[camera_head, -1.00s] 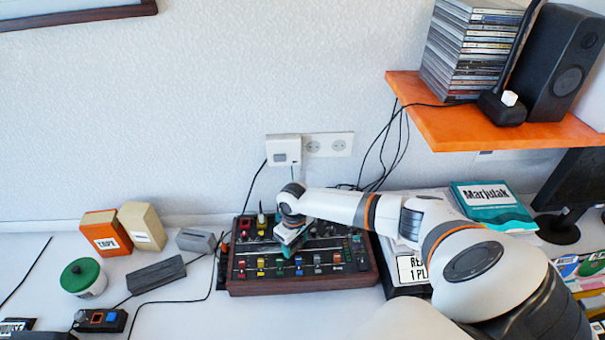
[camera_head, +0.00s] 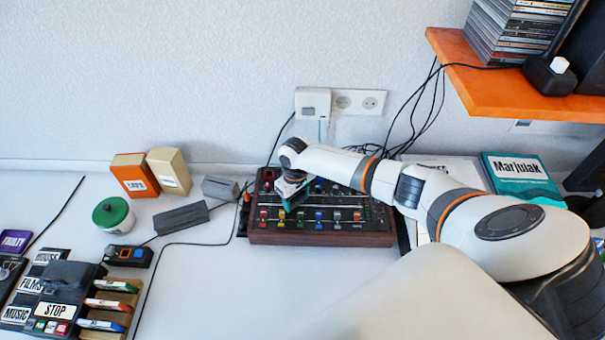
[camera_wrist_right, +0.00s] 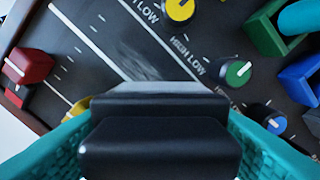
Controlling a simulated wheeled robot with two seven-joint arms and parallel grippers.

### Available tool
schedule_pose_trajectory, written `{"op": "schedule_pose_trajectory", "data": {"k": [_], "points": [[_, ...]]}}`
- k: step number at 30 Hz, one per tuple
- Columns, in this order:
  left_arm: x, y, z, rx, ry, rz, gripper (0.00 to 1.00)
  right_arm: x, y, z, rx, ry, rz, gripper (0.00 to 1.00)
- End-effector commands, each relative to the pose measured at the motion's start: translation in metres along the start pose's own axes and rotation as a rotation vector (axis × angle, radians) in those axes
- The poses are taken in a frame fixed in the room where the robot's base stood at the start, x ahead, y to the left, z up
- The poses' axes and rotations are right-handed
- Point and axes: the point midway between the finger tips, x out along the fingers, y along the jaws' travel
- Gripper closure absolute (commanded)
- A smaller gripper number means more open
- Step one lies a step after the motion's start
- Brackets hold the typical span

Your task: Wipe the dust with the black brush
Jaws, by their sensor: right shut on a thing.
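My right gripper (camera_head: 290,196) is over the left part of the wood-sided mixer panel (camera_head: 320,239) in the head view. In the right wrist view its teal fingers are shut on the black brush (camera_wrist_right: 160,148), which fills the lower middle. A pale grey strip shows along the brush's far edge. A faint greyish smear that looks like dust (camera_wrist_right: 148,66) lies on the dark panel just beyond the brush. Whether the brush touches the panel I cannot tell. In the head view the brush is too small to make out. My left gripper is not in view.
Coloured knobs and sliders, such as a yellow knob (camera_wrist_right: 179,9) and a red slider (camera_wrist_right: 29,66), rise around the brush. An orange shelf (camera_head: 490,92) hangs at the upper right. A green-lidded jar (camera_head: 113,215) stands left. The white desk in front of the panel is clear.

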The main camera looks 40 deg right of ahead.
Motion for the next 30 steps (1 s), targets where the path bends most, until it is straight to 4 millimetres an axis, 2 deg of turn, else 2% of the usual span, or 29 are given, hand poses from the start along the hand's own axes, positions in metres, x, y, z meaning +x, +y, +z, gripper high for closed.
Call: {"op": "schedule_pose_trajectory", "data": {"k": [21,30], "points": [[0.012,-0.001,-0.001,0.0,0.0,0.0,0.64,0.002,0.035,0.035,0.001,-0.003,0.001,0.64],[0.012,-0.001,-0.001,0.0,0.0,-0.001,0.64,0.002,0.036,0.037,0.002,0.0,-0.001,0.64]]}}
